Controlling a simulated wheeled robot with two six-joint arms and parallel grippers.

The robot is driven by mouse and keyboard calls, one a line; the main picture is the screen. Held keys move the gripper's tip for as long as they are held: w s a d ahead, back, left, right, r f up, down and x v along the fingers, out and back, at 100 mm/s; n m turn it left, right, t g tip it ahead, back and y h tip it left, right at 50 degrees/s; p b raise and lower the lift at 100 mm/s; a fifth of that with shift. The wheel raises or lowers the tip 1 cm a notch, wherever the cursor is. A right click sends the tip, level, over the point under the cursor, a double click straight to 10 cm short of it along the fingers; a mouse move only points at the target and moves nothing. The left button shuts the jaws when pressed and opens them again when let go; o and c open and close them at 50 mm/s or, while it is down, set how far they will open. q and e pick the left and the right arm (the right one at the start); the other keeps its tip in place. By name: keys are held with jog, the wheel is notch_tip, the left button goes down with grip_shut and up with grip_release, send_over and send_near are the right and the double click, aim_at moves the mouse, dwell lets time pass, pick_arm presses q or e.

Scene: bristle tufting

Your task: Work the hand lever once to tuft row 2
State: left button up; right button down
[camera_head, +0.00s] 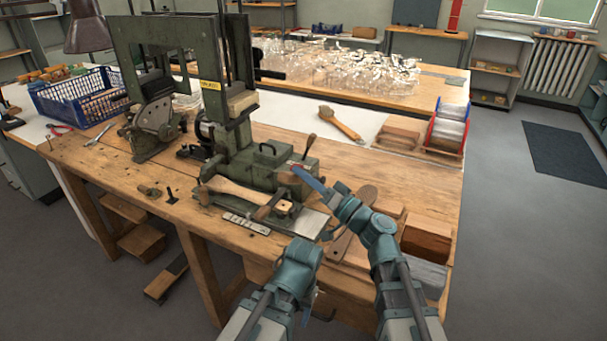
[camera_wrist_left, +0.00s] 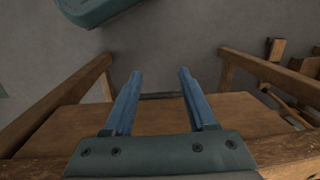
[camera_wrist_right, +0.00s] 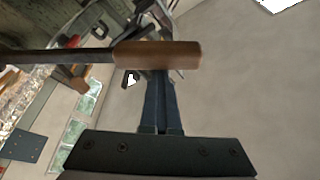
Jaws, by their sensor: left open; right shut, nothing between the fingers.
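The green tufting machine (camera_head: 262,165) stands on the wooden bench. A wooden brush body (camera_head: 240,190) lies on its front. In the right wrist view, the hand lever shows as a wooden grip (camera_wrist_right: 157,54) on a dark rod. My right gripper (camera_head: 300,173) is shut and empty at the machine's right side. In its wrist view the wooden grip crosses in front of the fingertips and hides them; I cannot tell whether they touch. My left gripper (camera_wrist_left: 157,75) is open and empty, low by the bench's front edge; its fingers are mostly hidden in the head view.
Wooden blocks (camera_head: 427,238) and a flat wooden paddle (camera_head: 352,222) lie right of the machine, near my right arm. A wooden-handled brush (camera_head: 340,122) lies behind. A blue basket (camera_head: 80,98) stands far left. The bench's front left surface is mostly clear.

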jog(key=s+d, duration=0.3)
jog(key=d, duration=0.5)
jog(key=shift+s+d+r, duration=0.15)
jog(key=shift+d+r, duration=0.1)
jog(key=shift+d, duration=0.15)
